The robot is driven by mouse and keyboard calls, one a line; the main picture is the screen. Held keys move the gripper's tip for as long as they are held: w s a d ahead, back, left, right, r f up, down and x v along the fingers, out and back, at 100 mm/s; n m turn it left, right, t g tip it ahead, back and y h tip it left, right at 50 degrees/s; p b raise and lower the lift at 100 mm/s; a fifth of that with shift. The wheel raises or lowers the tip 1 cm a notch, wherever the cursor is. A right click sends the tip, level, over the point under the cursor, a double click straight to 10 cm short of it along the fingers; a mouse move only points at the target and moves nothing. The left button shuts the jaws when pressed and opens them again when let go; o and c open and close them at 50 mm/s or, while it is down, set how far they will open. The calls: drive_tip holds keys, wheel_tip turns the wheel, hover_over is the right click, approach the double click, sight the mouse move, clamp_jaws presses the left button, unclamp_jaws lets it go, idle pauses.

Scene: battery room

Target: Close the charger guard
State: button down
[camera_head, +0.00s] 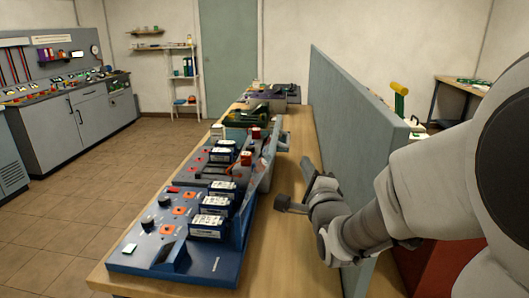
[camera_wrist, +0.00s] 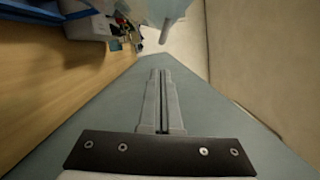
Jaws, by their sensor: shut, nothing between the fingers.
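A blue charger panel (camera_head: 205,268) with knobs, orange sockets and white-topped battery packs lies on the long wooden table. A pale, see-through guard (camera_head: 268,160) appears to stand raised along its right side, partly hard to make out against the gear behind. In the wrist view a pale bluish sheet with a rod-like end (camera_wrist: 168,28) shows at the top edge; it looks like part of the guard. My gripper (camera_head: 308,166) is to the right of the panel and guard, above the table and beside the divider. Its fingers (camera_wrist: 160,75) are together and empty, apart from the guard.
A tall grey-green divider (camera_head: 350,110) stands along the table's right side, close to my arm. The wooden table (camera_head: 275,255) has a bare strip between panel and divider. More gear (camera_head: 255,113) stands farther back. Cabinets (camera_head: 75,120) line the left wall; the floor between is clear.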

sight(289, 139)
drive_tip(key=w, duration=0.9)
drive_tip(key=shift+w+r, duration=0.25)
drive_tip(key=shift+w, duration=0.1)
drive_tip(key=shift+a+r, duration=0.1)
drive_tip(key=shift+a, duration=0.1)
drive_tip(key=shift+w+a+r+n, duration=0.2)
drive_tip(key=shift+a+r+n, duration=0.7)
drive_tip(key=shift+a, duration=0.1)
drive_tip(key=w+a+r+n+g+h+p, duration=0.1)
drive_tip(key=w+a+r+n+p, duration=0.1)
drive_tip(key=a+n+p, duration=0.45)
drive_tip(key=w+a+r+n+g+p, duration=0.1)
drive_tip(key=a+n+g+p, duration=0.15)
drive_tip(key=a, duration=0.75)
drive_tip(key=w+a+f+n+h+p, duration=0.2)
drive_tip(key=a+f+n+p, duration=0.5)
drive_tip(key=a+f, duration=0.5)
drive_tip(key=shift+w+f+n+h+p, duration=0.35)
drive_tip(key=shift+f+n, duration=0.15)
drive_tip(key=shift+n, duration=0.2)
